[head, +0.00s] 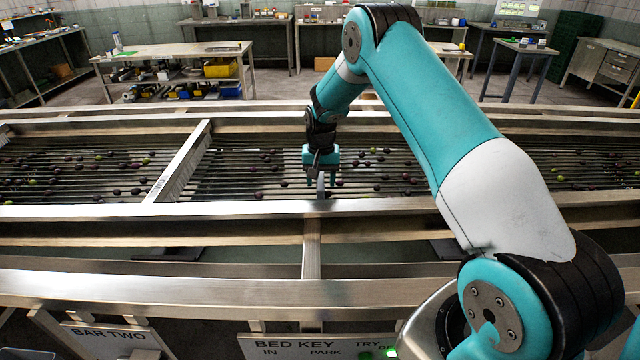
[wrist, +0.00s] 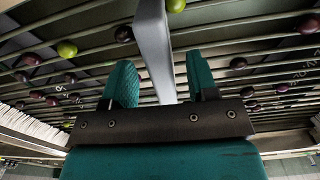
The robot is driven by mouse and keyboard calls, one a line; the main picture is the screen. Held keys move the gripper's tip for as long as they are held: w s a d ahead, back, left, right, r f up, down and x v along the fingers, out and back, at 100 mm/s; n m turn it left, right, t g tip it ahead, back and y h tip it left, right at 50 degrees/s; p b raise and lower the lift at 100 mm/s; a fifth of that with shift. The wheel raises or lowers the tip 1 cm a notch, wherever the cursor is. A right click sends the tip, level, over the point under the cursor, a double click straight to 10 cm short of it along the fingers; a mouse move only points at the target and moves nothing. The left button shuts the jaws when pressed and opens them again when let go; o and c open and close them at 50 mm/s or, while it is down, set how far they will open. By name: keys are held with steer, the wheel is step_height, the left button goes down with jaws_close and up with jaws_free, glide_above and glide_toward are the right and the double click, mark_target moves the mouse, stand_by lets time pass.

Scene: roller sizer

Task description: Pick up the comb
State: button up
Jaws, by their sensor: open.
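A light grey, narrow upright piece, seemingly the comb (wrist: 155,45), stands between my two teal fingers in the wrist view. It runs from the top edge down into the gap between them. In the head view it shows as a small grey shape (head: 321,186) below my gripper (head: 321,178). My gripper (wrist: 162,80) is open around it, pointing down over the roller bed. Gaps show between the piece and both fingers. Its teeth cannot be made out, and its lower part is hidden.
The bed of thin rollers (head: 240,176) holds many dark and green olives. A metal crossbar marked TWO (head: 180,165) spans it to the left. A steel rail (head: 130,211) runs along the near side. Lower panels read BAR TWO (head: 110,338) and BED KEY (head: 300,346).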

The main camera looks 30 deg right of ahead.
steer(key=shift+w+f+p, duration=0.15)
steer(key=shift+f+p, duration=0.65)
steer(key=shift+f, duration=1.1)
jaws_close()
